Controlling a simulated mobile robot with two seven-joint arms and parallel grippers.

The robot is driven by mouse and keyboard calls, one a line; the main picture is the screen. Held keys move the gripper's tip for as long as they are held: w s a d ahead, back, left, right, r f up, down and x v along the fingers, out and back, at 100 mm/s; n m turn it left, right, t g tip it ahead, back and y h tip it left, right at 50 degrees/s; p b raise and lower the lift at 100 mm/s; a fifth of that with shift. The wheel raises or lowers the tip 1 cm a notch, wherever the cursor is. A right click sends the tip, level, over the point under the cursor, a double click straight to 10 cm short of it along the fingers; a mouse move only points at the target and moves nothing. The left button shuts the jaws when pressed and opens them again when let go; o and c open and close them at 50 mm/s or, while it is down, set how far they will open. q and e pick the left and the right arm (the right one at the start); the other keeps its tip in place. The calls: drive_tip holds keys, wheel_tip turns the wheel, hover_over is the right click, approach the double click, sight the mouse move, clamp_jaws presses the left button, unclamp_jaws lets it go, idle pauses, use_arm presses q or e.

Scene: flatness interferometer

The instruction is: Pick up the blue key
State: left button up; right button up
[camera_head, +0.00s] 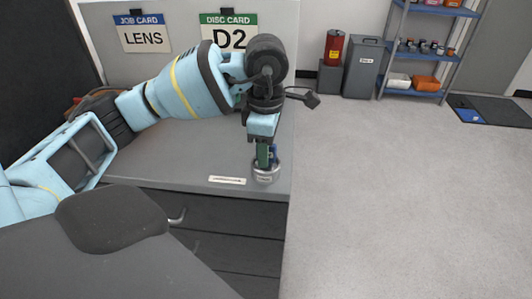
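My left gripper (265,155) points down at the right front corner of the grey bench. Its fingertips are at the mouth of a small round metal-grey cup (266,177). Green and dark blue bits show at the fingertips, too small to tell whether they are finger pads or a held thing. I cannot make out a blue key for certain; it may be hidden by the fingers or the cup. Whether the fingers are open or shut does not show. My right gripper is not in view.
The grey bench (180,150) ends just right of the cup. A white label strip (227,180) lies at its front edge. A blue "LENS" card (143,33) and a green "D2" card (228,33) stand behind. Open floor (400,190) lies right; bins (362,68) and shelves stand beyond.

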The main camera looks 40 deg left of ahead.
use_arm(q)
clamp_jaws()
drive_tip(key=shift+r, duration=0.15)
idle(0.4)
drive_tip(key=shift+r, duration=0.3)
drive_tip(key=r, duration=0.2)
drive_tip(key=shift+s+d+r, duration=0.25)
drive_tip(key=shift+r, duration=0.05)
drive_tip(key=s+d+r, duration=0.1)
drive_tip(key=s+d, duration=0.8)
drive_tip(key=s, duration=0.3)
drive_tip(key=shift+d+r, duration=0.15)
drive_tip(key=shift+r, duration=0.05)
